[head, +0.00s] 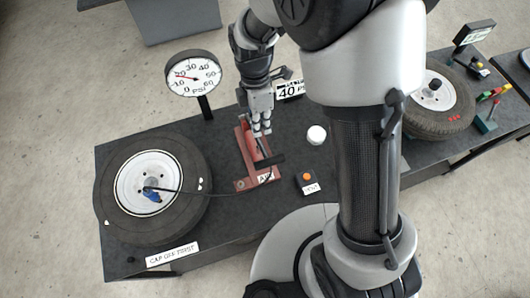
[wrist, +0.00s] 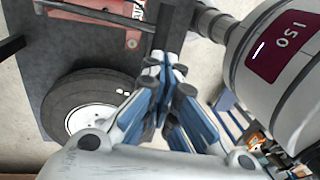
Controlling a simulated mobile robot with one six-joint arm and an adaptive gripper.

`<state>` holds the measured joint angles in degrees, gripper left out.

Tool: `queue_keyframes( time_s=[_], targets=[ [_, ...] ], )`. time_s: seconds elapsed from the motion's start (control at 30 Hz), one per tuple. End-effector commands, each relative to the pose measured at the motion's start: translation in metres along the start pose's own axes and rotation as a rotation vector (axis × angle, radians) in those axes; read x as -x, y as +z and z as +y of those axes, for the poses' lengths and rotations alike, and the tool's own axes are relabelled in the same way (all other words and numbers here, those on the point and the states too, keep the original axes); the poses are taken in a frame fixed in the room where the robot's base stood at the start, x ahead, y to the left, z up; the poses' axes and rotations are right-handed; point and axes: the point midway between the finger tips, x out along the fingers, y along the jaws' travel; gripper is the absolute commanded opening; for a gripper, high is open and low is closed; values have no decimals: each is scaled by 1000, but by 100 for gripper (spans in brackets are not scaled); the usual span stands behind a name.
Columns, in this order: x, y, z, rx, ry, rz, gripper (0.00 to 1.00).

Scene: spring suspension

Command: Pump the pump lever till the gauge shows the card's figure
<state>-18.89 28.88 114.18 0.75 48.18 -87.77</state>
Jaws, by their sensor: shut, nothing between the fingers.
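The red pump (head: 246,150) lies on the dark bench, and it also shows at the top of the wrist view (wrist: 100,35). Its black lever handle (head: 270,161) sits low across the pump. My gripper (head: 262,132) is shut and empty, above the pump's middle, just behind the handle; whether it touches the lever is unclear. In the wrist view the blue-grey fingers (wrist: 162,65) are together. The round gauge (head: 193,76) has a red needle pointing left, near 20.
A tire (head: 195,212) lies left with a blue chuck (head: 152,195) and hose to the pump. An orange button box (head: 308,182) labelled VENT and a white round knob (head: 317,134) stand right. A sign (head: 172,254) reads CAP OFF FIRST. Another tire (head: 420,125) lies far right.

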Motion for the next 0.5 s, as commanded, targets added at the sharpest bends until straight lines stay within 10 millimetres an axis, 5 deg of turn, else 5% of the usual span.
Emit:
queue_keyframes(
  time_s=[0.5],
  targets=[
    [-102, 0, -2, -1, -5, 0, 0]
  ],
)
